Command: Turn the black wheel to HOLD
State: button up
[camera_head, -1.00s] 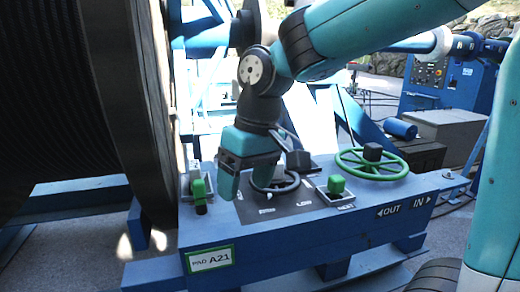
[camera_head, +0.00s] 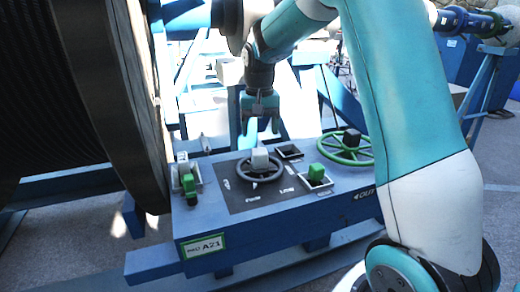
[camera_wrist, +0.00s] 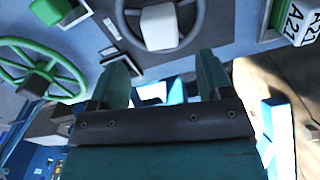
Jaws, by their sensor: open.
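The black wheel (camera_head: 244,173) lies on the dark panel on top of the blue console, with a light grey block (camera_head: 260,158) at its hub. White labels stand on the panel around it, too small to read surely. In the wrist view the black wheel (camera_wrist: 198,22) and its grey block (camera_wrist: 159,27) are at the top, partly cut off. My gripper (camera_head: 261,131) hangs above and behind the wheel, clear of it. Its two fingers are apart with nothing between them; they also show in the wrist view (camera_wrist: 163,80).
A green wheel (camera_head: 360,156) with a black block is on the console's right. Green levers stand left (camera_head: 189,184) and right (camera_head: 316,172) of the black wheel. A big cable reel (camera_head: 125,100) rises at the left. The console (camera_head: 290,222) carries a PAD A21 label.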

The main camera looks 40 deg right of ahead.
aim_at(260, 151)
notch_tip(260, 151, down, 8)
jog(key=shift+r+p, duration=0.1)
jog(key=shift+p, duration=0.55)
jog(key=c, duration=1.2)
jog(key=shift+c, duration=0.4)
